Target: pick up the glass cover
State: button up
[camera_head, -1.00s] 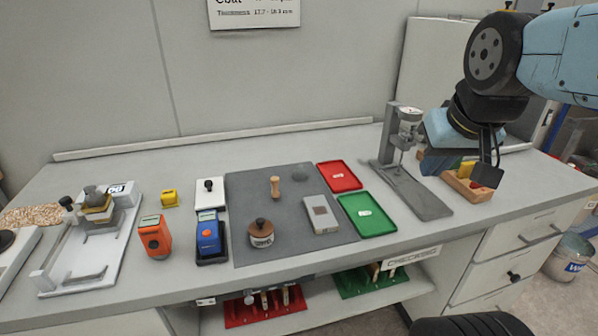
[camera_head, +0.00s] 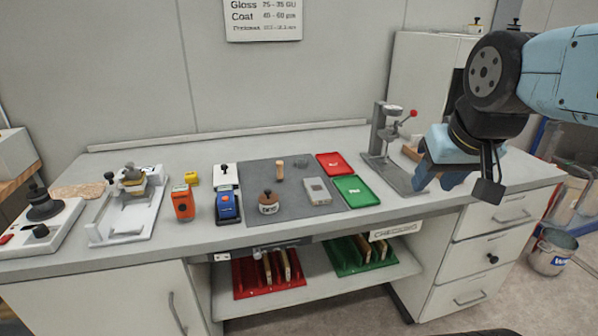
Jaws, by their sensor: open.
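I cannot tell for certain which thing is the glass cover. A faint, round, see-through-looking grey thing (camera_head: 301,163) lies at the back right of the dark grey mat (camera_head: 250,171), and its outline is hard to make out. My gripper (camera_head: 438,184) is open and appears empty, with its fingers pointing down on the right side.
On or near the mat are a wooden peg (camera_head: 280,170), a wooden-topped pot (camera_head: 268,203) and a grey block (camera_head: 317,191). Orange (camera_head: 182,203) and blue (camera_head: 228,207) meters stand left. The front counter strip is mostly clear.

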aim_at(300, 163)
jog(key=u, duration=0.35)
jog(key=i, duration=1.25)
jog(key=u, duration=0.1)
